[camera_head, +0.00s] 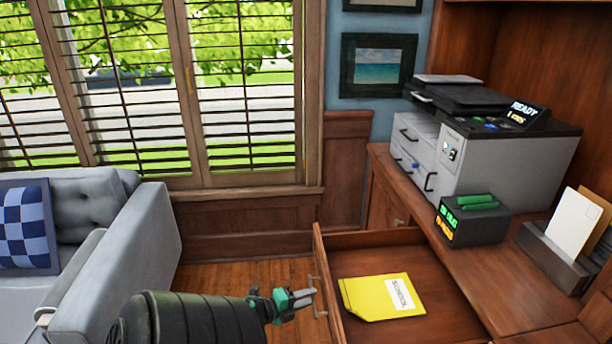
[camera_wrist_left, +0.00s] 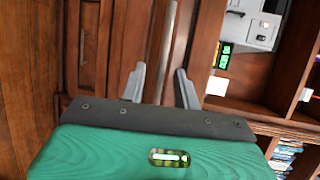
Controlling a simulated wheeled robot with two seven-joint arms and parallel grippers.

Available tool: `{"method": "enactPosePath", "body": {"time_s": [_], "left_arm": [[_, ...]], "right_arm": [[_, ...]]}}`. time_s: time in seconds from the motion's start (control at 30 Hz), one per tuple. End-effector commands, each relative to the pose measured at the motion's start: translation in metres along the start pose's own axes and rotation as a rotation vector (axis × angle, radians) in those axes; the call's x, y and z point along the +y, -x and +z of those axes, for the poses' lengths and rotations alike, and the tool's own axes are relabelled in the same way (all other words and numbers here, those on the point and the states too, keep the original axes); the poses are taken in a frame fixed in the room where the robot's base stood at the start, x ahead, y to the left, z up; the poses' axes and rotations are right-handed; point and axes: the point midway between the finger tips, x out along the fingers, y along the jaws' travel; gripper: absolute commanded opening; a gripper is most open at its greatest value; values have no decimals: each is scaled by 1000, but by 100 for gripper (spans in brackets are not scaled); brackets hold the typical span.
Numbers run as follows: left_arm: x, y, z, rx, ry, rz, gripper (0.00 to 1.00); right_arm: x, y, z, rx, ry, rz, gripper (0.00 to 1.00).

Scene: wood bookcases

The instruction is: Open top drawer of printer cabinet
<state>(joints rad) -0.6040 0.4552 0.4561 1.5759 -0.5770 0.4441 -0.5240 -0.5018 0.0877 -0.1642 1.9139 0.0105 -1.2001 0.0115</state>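The wood printer cabinet (camera_head: 381,210) stands at the right, with its top drawer (camera_head: 362,241) pulled out. A yellow folder (camera_head: 384,297) with a white label lies in the drawer. The drawer's metal handle (camera_head: 319,298) is on its front, facing left. My left gripper (camera_head: 304,299) is at this handle in the head view. In the left wrist view its two grey fingers (camera_wrist_left: 160,84) are apart, with the handle bar (camera_wrist_left: 168,45) between them and gaps showing at its sides. Whether a finger touches the bar cannot be told. My right gripper is in neither view.
A printer (camera_head: 490,140), a black box with a lit display (camera_head: 474,222) and a holder with envelopes (camera_head: 552,258) stand on the cabinet top. A grey sofa (camera_head: 150,230) is at the left. Bare wood floor (camera_head: 225,275) lies between sofa and drawer.

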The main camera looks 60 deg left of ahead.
Motion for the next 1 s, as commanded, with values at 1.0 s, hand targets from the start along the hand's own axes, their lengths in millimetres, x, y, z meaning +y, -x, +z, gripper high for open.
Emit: {"method": "enactPosePath", "body": {"time_s": [1.0], "left_arm": [[1, 127, 0, -1, 0, 1, 32]], "right_arm": [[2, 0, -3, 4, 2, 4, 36]]}}
